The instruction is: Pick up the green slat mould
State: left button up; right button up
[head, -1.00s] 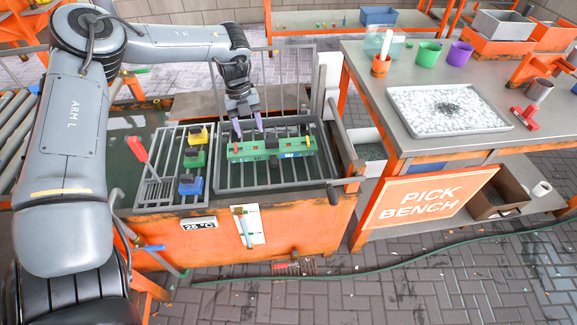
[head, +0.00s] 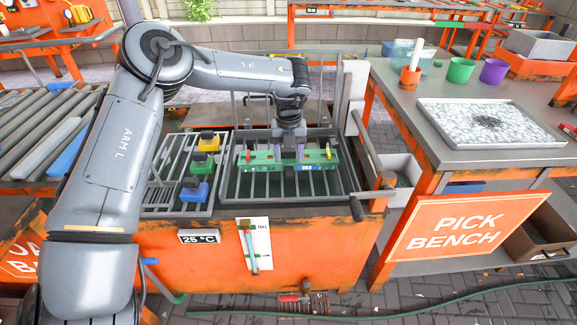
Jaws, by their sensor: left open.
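The long green slat mould (head: 259,160) lies across the bars of the right-hand rack (head: 349,186) in the orange tank (head: 345,250). It has small red pieces near both ends, a dark part at its middle and a blue label on the right. My left gripper (head: 288,154) points down at the middle of the mould, its two purple-grey fingertips apart and overlapping it in the picture. I cannot tell whether they touch it. My right gripper is not in view.
The left rack holds small yellow (head: 209,143), green (head: 203,162) and blue (head: 195,188) blocks with dark tops. The pick bench (head: 400,75) stands to the right with a tray of pale granules (head: 490,122). A handle (head: 356,209) sticks out at the tank's front right.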

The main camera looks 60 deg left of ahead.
aim_at(289, 169)
pick_arm(q)
jog(key=shift+d+f+b, duration=0.15)
jog(key=shift+f+b, duration=1.95)
jog(key=shift+f, duration=0.8)
jog(key=shift+r, duration=0.1)
grip_shut()
jog(key=shift+w+r, duration=0.1)
